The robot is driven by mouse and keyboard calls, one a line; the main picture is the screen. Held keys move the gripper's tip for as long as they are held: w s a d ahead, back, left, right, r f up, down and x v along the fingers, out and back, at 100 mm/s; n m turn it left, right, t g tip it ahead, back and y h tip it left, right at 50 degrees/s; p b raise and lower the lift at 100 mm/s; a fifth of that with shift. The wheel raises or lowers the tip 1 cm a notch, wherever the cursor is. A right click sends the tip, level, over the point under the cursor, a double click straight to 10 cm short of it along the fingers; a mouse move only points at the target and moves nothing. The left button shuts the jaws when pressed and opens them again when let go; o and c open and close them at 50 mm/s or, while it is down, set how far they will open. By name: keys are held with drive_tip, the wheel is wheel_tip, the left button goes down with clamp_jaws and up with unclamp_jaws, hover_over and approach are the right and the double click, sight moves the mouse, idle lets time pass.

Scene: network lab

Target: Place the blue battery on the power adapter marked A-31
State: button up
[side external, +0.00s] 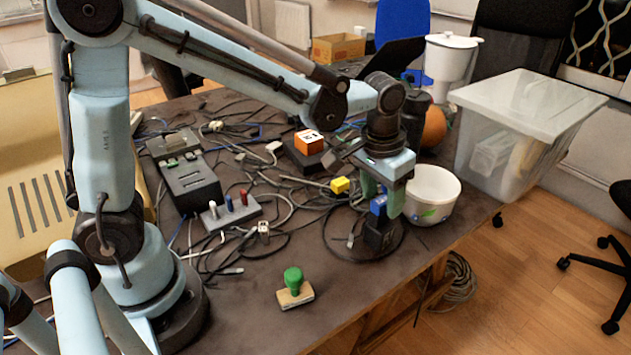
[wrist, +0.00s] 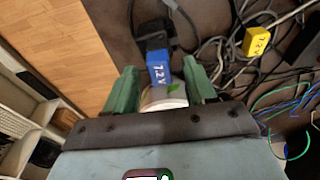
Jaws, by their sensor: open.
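The blue battery (side external: 378,205) stands on a black power adapter (side external: 380,238). In the wrist view the battery (wrist: 160,74) shows white lettering like "12V", with the black adapter (wrist: 155,40) at its far end. I cannot read A-31 on the adapter. My gripper (side external: 383,207) is low over the battery with its green fingers open. In the wrist view the fingers (wrist: 160,82) are on either side of the battery, with gaps visible. A yellow battery (side external: 340,185) lies among cables. An orange block (side external: 308,142) sits on another black adapter (side external: 303,160).
A white bowl (side external: 434,190) stands close to the right of my gripper. Tangled cables cover the table's middle. A rack with coloured pieces (side external: 231,214) and a green-handled stamp (side external: 294,288) are to the left. The table's front edge is near.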

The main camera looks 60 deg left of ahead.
sight(375, 203)
wheel_tip(375, 203, up, 9)
drive_tip(key=s, duration=0.1)
drive_tip(key=s+a+f+t, duration=0.4)
drive_tip(key=s+a, duration=0.4)
drive_tip(key=s, duration=0.2)
drive_tip(key=shift+t, duration=0.7)
